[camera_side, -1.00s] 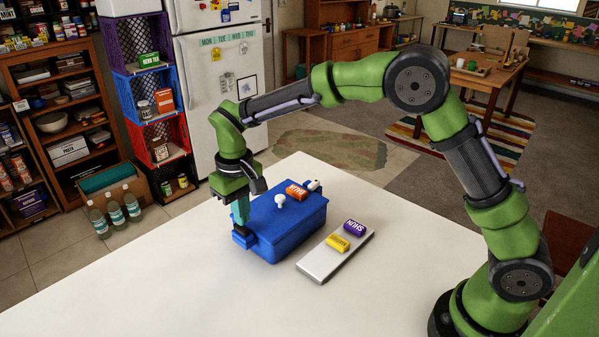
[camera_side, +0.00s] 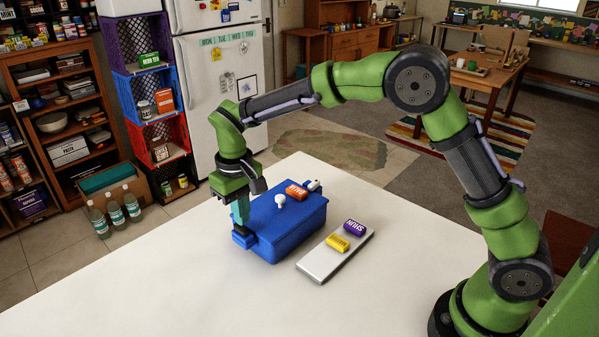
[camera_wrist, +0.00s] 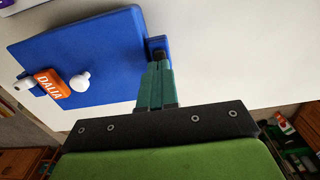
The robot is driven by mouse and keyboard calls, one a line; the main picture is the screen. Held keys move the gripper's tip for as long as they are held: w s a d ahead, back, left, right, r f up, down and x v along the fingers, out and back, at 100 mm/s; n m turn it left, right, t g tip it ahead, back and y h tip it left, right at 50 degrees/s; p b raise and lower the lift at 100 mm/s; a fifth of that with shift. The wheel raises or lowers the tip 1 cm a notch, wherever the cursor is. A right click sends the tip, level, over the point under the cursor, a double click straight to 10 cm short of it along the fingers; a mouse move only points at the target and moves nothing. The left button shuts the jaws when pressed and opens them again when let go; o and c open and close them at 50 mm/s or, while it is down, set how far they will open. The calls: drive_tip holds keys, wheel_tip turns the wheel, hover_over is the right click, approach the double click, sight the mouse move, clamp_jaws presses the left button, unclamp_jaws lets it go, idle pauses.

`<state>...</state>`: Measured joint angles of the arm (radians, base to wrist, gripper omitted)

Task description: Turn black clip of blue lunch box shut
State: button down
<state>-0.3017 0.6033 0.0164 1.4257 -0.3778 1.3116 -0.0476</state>
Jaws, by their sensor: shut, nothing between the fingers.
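The blue lunch box (camera_side: 290,238) stands on the white table with its blue lid on; the lid also shows in the wrist view (camera_wrist: 95,50).
On the lid are a white knob (camera_side: 280,199), an orange box marked DALIA (camera_side: 296,191) and a small white item (camera_side: 314,185). The table's front left is clear.

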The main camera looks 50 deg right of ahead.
drive_tip(key=shift+f, duration=0.8)
idle(0.5)
drive_tip(key=shift+r, duration=0.25)
drive_tip(key=shift+a, duration=0.15)
drive_tip(key=shift+s+a, duration=0.15)
drive_tip(key=shift+a, duration=0.6)
drive_tip(key=shift+s+a, duration=0.15)
drive_tip(key=shift+a, duration=0.6)
drive_tip(key=shift+f, duration=0.6)
drive_tip(key=shift+s+d, duration=0.1)
drive_tip(key=shift+d, duration=1.25)
idle(1.3)
drive_tip(key=shift+w+d, duration=0.25)
drive_tip(key=shift+d, duration=0.55)
idle(0.7)
